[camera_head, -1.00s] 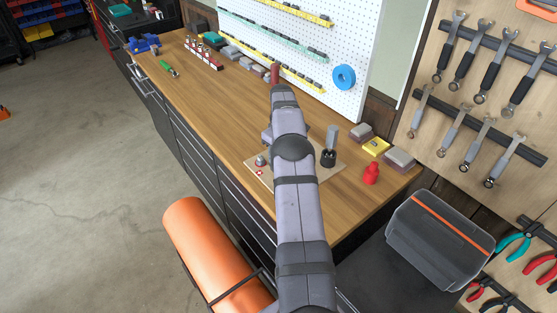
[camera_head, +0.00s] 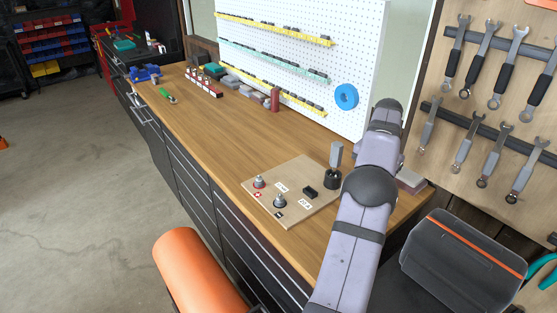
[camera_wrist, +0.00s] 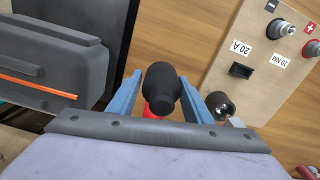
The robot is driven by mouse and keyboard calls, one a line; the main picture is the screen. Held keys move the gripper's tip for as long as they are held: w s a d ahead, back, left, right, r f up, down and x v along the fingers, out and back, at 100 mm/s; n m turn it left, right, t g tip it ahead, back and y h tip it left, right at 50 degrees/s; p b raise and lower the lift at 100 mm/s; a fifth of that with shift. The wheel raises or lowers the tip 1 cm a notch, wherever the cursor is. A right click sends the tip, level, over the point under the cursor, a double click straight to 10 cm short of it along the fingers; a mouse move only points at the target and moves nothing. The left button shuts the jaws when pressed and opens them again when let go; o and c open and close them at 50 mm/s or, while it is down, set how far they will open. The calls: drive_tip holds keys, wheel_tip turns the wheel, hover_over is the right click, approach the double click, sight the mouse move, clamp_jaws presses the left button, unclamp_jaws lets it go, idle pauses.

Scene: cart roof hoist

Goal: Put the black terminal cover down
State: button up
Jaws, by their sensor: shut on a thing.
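The black terminal cover (camera_wrist: 167,86) sits between the two blue fingers of my gripper (camera_wrist: 160,76) in the wrist view. My gripper is shut on it. The red terminal cover (camera_wrist: 153,111) shows partly behind it. In the head view my arm hides my gripper and both covers. The wooden board (camera_head: 300,174) lies on the bench with two bare metal terminals, the plus terminal (camera_head: 259,182) and the minus terminal (camera_head: 280,201). I cannot tell whether the black cover touches the bench.
The bench top (camera_head: 215,130) left of the board is clear.

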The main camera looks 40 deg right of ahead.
drive_tip(key=shift+s, duration=0.2)
drive_tip(key=shift+f+p, duration=1.45)
drive_tip(key=shift+f, duration=3.55)
drive_tip(key=shift+f, duration=0.2)
drive_tip(key=o, duration=1.4)
drive_tip(key=shift+r, duration=0.1)
wheel_tip(320, 180, up, 12)
drive_tip(key=shift+r+b, duration=0.1)
drive_tip(key=shift+b, duration=1.05)
